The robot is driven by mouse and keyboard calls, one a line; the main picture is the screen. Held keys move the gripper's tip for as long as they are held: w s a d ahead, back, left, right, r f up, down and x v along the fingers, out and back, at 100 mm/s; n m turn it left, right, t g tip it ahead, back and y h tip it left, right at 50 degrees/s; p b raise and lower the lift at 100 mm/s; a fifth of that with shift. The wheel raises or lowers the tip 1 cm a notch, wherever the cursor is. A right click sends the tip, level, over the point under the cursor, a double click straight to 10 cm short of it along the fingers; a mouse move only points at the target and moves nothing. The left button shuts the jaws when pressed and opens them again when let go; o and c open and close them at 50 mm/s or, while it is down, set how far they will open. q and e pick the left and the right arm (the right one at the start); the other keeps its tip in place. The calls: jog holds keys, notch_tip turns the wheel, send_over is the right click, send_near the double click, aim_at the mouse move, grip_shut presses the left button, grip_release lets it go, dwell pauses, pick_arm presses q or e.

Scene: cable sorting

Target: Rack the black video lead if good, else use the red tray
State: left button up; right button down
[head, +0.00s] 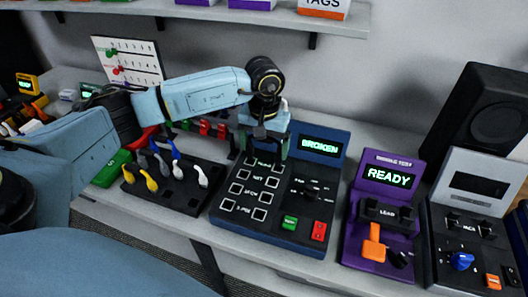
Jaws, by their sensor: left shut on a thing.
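My left gripper (266,146) reaches down over the back of the blue tester (225,213), whose green screen (320,147) reads BROKEN. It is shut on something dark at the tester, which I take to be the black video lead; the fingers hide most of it. A black block (190,205) holding yellow, blue, grey and white leads stands left of the tester. A red tray-like piece (144,138) shows partly behind my arm, beside a green tray (111,169). My right gripper is not in view.
A purple tester (381,208) reading READY and a grey-and-black device (465,235) stand to the right. A black speaker (480,115) is behind them. A white board (128,60) stands at the back left, and a shelf (200,12) hangs above.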

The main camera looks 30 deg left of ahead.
pick_arm(q)
notch_tip(320, 180, up, 7)
jog(key=shift+r, duration=0.2)
jog(key=shift+r+p, duration=0.6)
jog(key=shift+r, duration=0.95)
